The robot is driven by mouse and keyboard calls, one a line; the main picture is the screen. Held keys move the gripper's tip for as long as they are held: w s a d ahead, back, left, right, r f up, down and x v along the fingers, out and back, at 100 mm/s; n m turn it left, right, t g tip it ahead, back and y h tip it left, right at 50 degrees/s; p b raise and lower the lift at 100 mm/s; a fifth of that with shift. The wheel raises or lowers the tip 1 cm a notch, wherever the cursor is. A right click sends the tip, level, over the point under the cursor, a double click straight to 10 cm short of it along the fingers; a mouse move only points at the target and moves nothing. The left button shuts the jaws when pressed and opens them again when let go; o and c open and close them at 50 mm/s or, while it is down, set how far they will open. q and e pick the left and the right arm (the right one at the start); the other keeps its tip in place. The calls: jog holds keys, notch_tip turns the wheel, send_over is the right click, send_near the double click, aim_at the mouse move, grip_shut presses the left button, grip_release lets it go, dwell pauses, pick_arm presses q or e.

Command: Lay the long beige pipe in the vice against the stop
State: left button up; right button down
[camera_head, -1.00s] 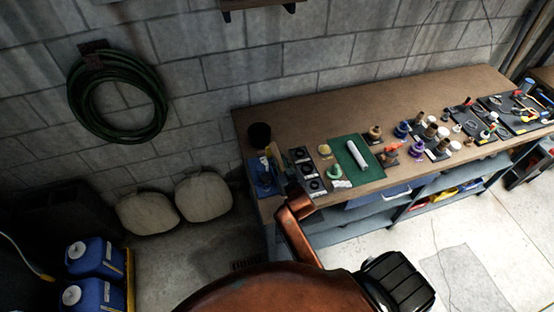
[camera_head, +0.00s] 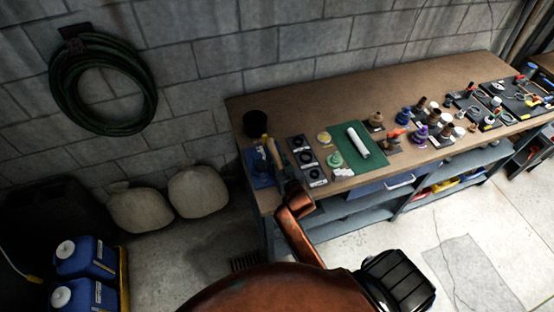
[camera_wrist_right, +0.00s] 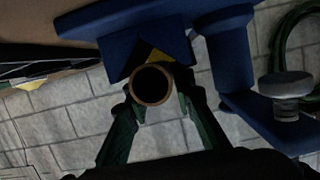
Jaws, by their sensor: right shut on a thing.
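The blue vice (camera_head: 256,172) sits at the near left end of the bench; its dark blue jaw with a V notch also shows in the right wrist view (camera_wrist_right: 115,28). My right gripper (camera_head: 279,172) is shut on the beige pipe (camera_head: 273,151), beside the vice. In the right wrist view the pipe (camera_wrist_right: 152,101) shows end-on as a round open tube between the fingers, at the V notch. I cannot tell whether it touches the vice. A yellow patch (camera_wrist_right: 157,56) shows behind the pipe; I cannot tell if it is the stop. My left gripper is out of view.
A black cup (camera_head: 256,124) stands behind the vice. Right of it are black blocks with round holes (camera_head: 308,160), a green mat (camera_head: 355,140) with a white cylinder (camera_head: 358,142), and several small fittings. The wooden bench top (camera_head: 330,105) is clear along the wall.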

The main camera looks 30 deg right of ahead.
jog(key=shift+s+a+f, duration=0.1)
jog(key=shift+s+f, duration=0.1)
jog(key=shift+f, duration=0.65)
jog(key=c, duration=1.6)
grip_release()
jog(key=shift+f, duration=0.1)
jog(key=o, duration=0.4)
jog(key=shift+o, duration=0.2)
jog(key=r+p, duration=0.8)
jog(key=r, duration=0.1)
jog(key=shift+w, duration=0.2)
